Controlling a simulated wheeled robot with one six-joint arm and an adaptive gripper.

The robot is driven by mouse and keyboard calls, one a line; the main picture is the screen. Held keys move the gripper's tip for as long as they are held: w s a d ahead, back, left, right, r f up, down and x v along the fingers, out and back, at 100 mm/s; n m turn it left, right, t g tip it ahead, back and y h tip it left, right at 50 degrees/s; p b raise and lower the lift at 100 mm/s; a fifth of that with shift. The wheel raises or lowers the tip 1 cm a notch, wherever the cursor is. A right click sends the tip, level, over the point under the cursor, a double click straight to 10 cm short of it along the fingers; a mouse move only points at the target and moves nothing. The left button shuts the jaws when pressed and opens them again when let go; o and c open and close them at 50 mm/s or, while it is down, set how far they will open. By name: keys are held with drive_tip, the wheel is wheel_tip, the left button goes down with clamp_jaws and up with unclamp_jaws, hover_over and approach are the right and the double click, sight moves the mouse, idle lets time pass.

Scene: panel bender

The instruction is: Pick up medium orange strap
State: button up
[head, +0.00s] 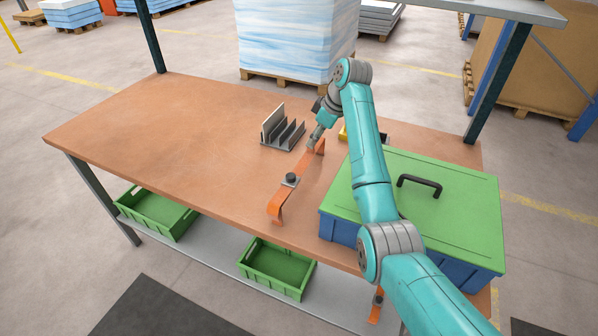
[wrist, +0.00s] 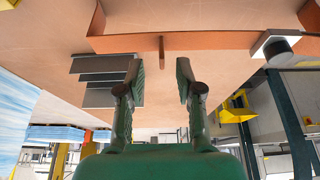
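An orange strap (head: 307,160) lies on the brown table, running from beside my gripper toward the table's front edge, with a bent near end and a dark knob on a plate along it. In the wrist view the orange strap (wrist: 205,40) spans the picture beyond the fingertips, with a short upright tab between them. My gripper (wrist: 158,72) is open and empty, its two green fingers apart. In the head view my gripper (head: 316,137) is over the strap's far end. Whether it touches the strap is unclear.
A grey slotted rack (head: 282,132) stands left of my gripper. A blue box with a green lid (head: 455,185) stands close on the right. A small yellow item (head: 343,134) is partly hidden behind my arm. Another orange piece (head: 377,303) shows lower down. The table's left side is clear.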

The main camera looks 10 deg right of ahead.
drive_tip(key=x, duration=0.3)
drive_tip(key=shift+f, duration=0.2)
clamp_jaws()
drive_tip(key=shift+r, duration=0.1)
